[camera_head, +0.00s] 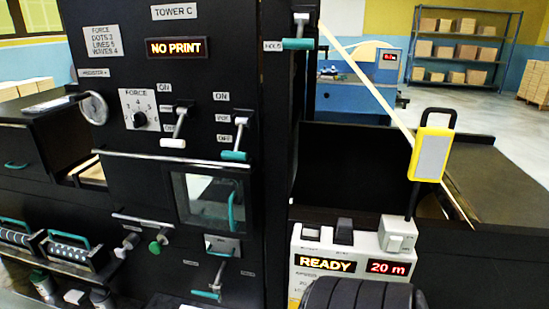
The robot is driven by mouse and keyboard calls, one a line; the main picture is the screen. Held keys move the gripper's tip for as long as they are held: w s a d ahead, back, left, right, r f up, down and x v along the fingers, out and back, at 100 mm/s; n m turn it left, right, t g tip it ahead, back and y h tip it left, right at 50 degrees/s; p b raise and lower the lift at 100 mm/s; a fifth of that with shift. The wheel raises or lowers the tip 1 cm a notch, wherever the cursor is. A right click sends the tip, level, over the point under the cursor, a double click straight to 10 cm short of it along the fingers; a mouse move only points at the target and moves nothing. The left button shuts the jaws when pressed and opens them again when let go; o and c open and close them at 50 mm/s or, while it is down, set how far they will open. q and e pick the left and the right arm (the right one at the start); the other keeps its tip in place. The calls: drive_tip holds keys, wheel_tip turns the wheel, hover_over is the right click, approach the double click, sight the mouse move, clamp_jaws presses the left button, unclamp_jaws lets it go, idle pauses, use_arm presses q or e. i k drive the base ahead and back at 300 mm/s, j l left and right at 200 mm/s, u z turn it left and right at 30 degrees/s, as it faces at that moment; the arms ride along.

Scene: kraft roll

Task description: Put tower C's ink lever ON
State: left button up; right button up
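The tower C panel (115,60) is black, with a TOWER C label (174,11) at its top. Its lit display (176,47) reads NO PRINT. Two levers stand side by side below the display. The left lever has a white handle (173,143); the right lever has a teal handle (234,155). ON labels sit above and OFF shows beside the right one. Both handles hang low, toward the lower labels. The small middle labels are too blurred to tell which lever is ink. Neither of my grippers shows in the view.
A FORCE dial (140,119) and a round knob (94,108) are left of the levers. A HOLD lever (298,44) is at upper right. A console (350,262) reads READY and 20 m. A yellow-framed device (431,154) stands above it. A glass window (205,197) lies below.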

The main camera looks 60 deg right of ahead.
sight(238, 142)
drive_tip(key=z, duration=1.7)
